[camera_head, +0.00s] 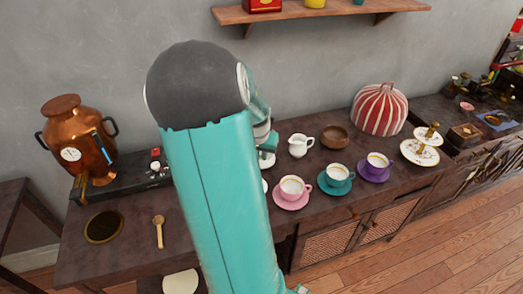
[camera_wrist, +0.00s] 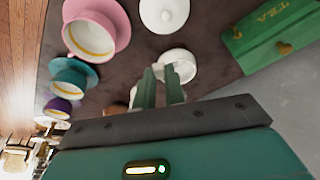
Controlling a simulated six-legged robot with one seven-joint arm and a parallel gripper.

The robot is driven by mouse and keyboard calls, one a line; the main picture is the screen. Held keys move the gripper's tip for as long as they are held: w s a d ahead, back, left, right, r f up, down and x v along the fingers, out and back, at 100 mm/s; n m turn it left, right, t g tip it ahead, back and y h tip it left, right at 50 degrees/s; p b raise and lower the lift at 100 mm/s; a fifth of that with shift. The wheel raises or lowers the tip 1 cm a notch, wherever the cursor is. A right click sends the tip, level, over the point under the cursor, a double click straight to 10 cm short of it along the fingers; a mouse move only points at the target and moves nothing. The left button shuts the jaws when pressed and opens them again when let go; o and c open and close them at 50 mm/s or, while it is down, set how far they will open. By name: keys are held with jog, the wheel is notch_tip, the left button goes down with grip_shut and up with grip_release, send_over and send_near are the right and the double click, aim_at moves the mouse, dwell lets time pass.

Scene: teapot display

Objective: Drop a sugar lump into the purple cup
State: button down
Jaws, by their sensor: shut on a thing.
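The purple cup (camera_head: 376,164) stands upright on its purple saucer, rightmost of three cups on the counter. It also shows at the left of the wrist view (camera_wrist: 60,104), well away from my gripper. My gripper (camera_wrist: 160,72) is over a white bowl (camera_wrist: 180,56), with its fingers close together. A small pale thing shows between the fingertips; it looks like a sugar lump, mostly hidden by the fingers. In the head view my arm hides most of the gripper (camera_head: 268,143); the bowl is partly visible below it.
A pink cup (camera_head: 291,187) and a teal cup (camera_head: 336,173) stand left of the purple one. A white jug (camera_head: 299,145) and a wooden bowl (camera_head: 335,136) are behind. A green tea box (camera_wrist: 275,35) and a white lid (camera_wrist: 164,14) show in the wrist view.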

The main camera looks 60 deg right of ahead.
jog(key=shift+s+a+r, duration=0.1)
jog(key=shift+a, duration=0.15)
